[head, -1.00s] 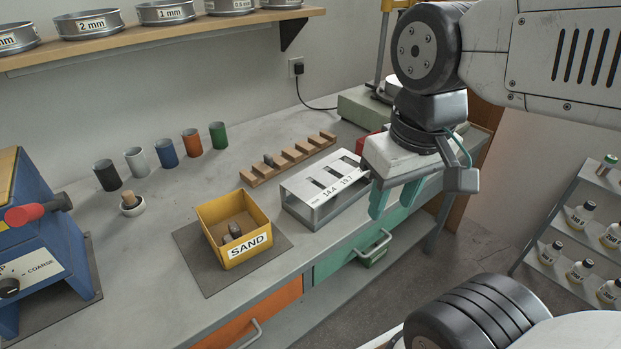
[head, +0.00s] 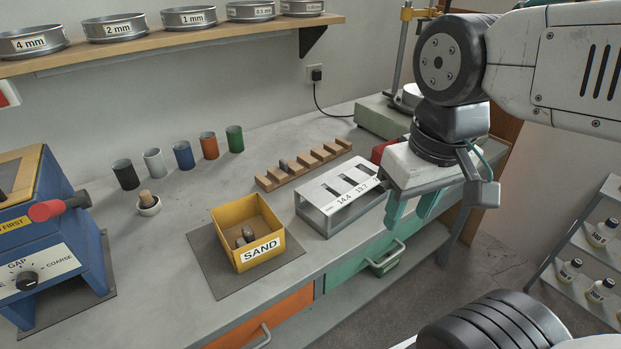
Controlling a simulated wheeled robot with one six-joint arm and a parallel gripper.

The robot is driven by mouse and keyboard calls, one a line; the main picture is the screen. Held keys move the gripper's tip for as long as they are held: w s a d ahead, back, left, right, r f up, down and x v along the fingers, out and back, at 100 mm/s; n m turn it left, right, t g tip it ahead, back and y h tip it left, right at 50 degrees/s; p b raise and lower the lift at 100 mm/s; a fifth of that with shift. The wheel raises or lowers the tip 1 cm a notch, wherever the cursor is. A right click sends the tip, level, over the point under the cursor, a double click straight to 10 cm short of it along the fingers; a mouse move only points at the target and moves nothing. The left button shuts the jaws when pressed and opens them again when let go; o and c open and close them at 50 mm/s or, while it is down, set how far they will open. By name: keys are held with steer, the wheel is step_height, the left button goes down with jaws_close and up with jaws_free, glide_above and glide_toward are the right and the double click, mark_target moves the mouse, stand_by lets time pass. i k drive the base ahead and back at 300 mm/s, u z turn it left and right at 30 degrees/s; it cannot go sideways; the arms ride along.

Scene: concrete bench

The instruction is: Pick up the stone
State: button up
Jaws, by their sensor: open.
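Small grey-brown stone pieces (head: 248,234) lie inside the yellow open box labelled SAND (head: 263,251) on the bench. They look like two short rounded pieces close together. Another small dark grey piece (head: 283,165) sits in a slot of the notched wooden rack (head: 303,167). The frames do not show which piece is the task's stone. My gripper (head: 411,212) has teal fingers pointing down, apart and empty. It is to the right of the SAND box, by the right end of the grey slotted gauge box (head: 343,208), touching no stone that I can see.
A blue machine (head: 60,240) with a red handle is at left. A sieve shelf (head: 180,40) hangs above. Bare bench lies between the cups and rack.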

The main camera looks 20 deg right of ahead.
mark_target(283, 165)
steer(key=z, duration=0.55)
steer(key=k, duration=0.65)
steer(key=z, duration=0.6)
steer(key=i, duration=1.3)
steer(key=u, duration=1.15)
steer(key=i, duration=0.35)
steer(key=u, duration=0.45)
